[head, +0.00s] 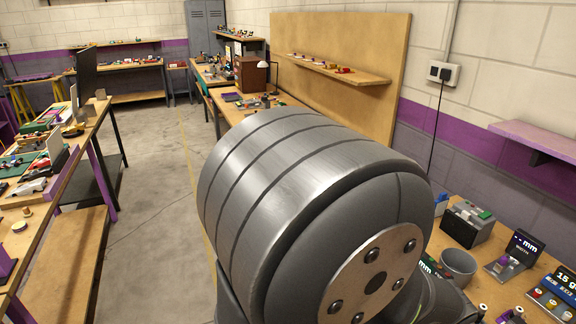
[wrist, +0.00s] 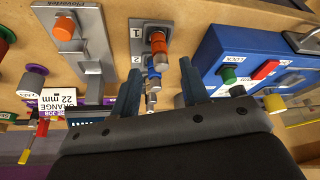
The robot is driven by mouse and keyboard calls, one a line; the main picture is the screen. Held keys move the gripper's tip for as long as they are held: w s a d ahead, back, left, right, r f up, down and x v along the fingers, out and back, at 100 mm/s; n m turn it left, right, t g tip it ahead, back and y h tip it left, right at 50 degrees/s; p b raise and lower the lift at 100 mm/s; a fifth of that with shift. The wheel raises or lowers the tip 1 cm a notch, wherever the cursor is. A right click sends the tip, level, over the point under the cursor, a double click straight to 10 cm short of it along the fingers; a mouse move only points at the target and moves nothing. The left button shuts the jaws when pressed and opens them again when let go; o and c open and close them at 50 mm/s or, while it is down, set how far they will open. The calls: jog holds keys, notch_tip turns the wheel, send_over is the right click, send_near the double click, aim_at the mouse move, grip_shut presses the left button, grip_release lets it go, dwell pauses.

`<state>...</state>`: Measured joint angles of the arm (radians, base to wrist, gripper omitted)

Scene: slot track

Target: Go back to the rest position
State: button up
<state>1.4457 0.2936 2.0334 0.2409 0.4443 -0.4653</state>
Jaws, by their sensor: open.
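My gripper (wrist: 159,70) shows in the wrist view with its two dark blue fingers apart. No object is seen clamped between the fingers. Beyond them, in the picture, is a grey slot track (wrist: 141,42) marked 1 and 2. An orange piece (wrist: 158,42) sits in it, with blue pieces (wrist: 153,76) lower down, seen between the fingers. I cannot tell how far the fingertips are from these pieces. In the head view my own large grey arm joint fills the middle and my gripper is not seen.
In the wrist view a blue box (wrist: 238,50) with green and red knobs is right, and a grey stand (wrist: 84,22) with an orange knob is left. In the head view a bench with devices (head: 467,222) lies right, another bench (head: 50,170) left, with bare floor (head: 150,160) between.

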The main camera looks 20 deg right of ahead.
jog(key=w+v, duration=0.1)
jog(key=v, duration=0.5)
jog(key=x, duration=0.8)
jog(key=s+x, duration=0.1)
jog(key=x, duration=0.3)
jog(key=shift+f, duration=0.15)
jog(key=shift+d, duration=0.15)
notch_tip(320, 180, up, 4)
jog(key=shift+r, duration=0.15)
jog(key=s+a+r, duration=0.4)
jog(key=s+r, duration=0.3)
jog(key=s, duration=0.4)
jog(key=w+d+r+n, duration=0.1)
jog(key=w+d, duration=0.1)
jog(key=w, duration=0.6)
jog(key=w+d+r+n, duration=0.1)
jog(key=w+d+r, duration=0.1)
jog(key=w, duration=0.6)
jog(key=w+d+r+n+t+y, duration=0.1)
jog(key=w+d+r+n, duration=0.1)
jog(key=w+d, duration=0.2)
jog(key=w, duration=0.3)
jog(key=shift+w+r, duration=0.2)
jog(key=shift+w, duration=0.2)
jog(key=shift+d, duration=0.1)
